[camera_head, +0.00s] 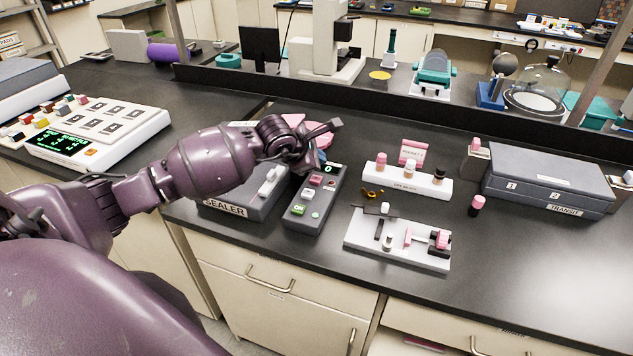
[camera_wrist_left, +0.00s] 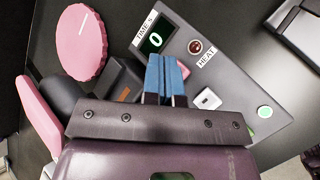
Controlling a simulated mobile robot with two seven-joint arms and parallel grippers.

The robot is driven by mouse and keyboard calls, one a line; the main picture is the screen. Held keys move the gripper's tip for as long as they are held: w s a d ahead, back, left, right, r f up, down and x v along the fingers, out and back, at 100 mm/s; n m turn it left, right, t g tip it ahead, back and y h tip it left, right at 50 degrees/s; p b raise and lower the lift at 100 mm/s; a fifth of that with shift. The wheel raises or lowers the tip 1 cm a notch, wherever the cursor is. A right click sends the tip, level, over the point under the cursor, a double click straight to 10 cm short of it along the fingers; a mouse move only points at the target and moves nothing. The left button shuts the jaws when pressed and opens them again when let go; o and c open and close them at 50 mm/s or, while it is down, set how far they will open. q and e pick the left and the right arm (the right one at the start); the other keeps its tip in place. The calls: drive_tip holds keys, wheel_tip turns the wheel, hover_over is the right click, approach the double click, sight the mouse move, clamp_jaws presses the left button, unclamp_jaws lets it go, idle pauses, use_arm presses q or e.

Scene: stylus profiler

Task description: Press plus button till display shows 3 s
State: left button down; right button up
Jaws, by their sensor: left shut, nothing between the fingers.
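The dark grey control box (camera_head: 331,203) stands beside the grey sealer (camera_head: 240,207). Its display (camera_head: 329,168) shows a green 0. In the left wrist view the display (camera_wrist_left: 155,41) also reads 0, under a "TIME s" label (camera_wrist_left: 145,27). My left gripper (camera_head: 305,167) hangs over the far end of the box. In the left wrist view its blue fingertips (camera_wrist_left: 167,62) are together and empty, just beside the display. I cannot make out a plus mark; the fingers and gripper body cover part of the panel. My right gripper is not in view.
A red HEAT lamp (camera_wrist_left: 195,47), a white switch (camera_wrist_left: 207,98) and a green light (camera_wrist_left: 264,111) sit on the panel. A pink disc (camera_wrist_left: 81,42) lies near the box. Right of it are a white vial rack (camera_head: 408,187) and a white fixture (camera_head: 365,240).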

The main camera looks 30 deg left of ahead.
sight(316, 179)
use_arm(q)
wheel_tip(316, 179, down, 3)
drive_tip(key=shift+r+b, duration=0.15)
drive_tip(key=shift+b, duration=0.55)
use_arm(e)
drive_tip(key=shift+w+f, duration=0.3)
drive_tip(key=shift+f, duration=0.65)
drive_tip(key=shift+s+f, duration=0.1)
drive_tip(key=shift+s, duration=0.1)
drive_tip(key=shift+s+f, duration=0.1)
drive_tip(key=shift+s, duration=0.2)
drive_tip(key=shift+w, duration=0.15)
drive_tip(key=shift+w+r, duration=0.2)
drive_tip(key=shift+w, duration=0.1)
